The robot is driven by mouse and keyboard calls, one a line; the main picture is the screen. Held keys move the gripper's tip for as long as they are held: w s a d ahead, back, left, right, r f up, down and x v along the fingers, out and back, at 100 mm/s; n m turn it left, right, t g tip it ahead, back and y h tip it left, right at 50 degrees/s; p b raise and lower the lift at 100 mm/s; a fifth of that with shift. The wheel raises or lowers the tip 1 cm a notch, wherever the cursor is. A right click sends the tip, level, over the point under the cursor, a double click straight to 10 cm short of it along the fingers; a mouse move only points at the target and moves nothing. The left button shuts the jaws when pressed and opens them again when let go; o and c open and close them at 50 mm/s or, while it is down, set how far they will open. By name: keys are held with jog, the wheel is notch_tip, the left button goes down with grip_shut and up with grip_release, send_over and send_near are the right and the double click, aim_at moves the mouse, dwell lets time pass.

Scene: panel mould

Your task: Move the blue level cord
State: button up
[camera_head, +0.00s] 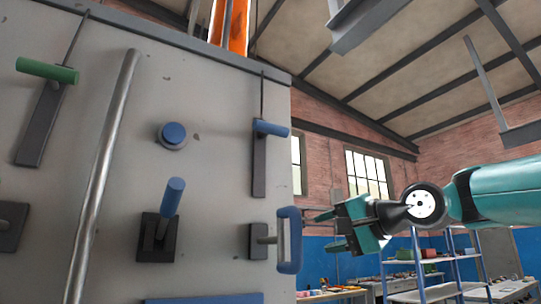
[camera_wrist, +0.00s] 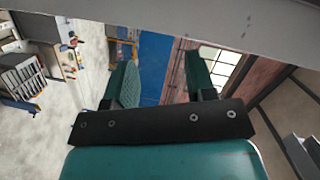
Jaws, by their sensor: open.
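The blue level cord (camera_head: 270,128) is on the upper right of the grey panel in the head view. Its blue bar handle hangs on a thin dark cord in front of a dark vertical plate. My gripper (camera_head: 327,231) is open and empty, to the right of the panel and lower than the cord's handle. It is apart from the cord. In the wrist view my gripper (camera_wrist: 160,78) shows two green fingers spread, with nothing between them. The blue cord does not show in the wrist view.
A blue D-shaped handle (camera_head: 289,240) sticks out of the panel close to my gripper. A blue lever (camera_head: 172,196), a blue knob (camera_head: 172,135), a green-handled cord (camera_head: 47,71) and a metal pipe (camera_head: 101,180) are further left. Shelves (camera_head: 430,262) stand behind.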

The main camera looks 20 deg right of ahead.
jog(key=s+r+t+y, duration=0.2)
jog(key=s+r, duration=0.4)
jog(key=r, duration=0.7)
jog(key=y, duration=0.2)
send_near(276, 127)
jog(key=shift+m, duration=0.4)
jog(key=p+x, duration=0.5)
jog(key=x, duration=0.5)
jog(key=shift+p, duration=0.3)
jog(key=shift+w+a, duration=0.4)
jog(key=shift+w, duration=0.2)
jog(key=shift+c, duration=0.5)
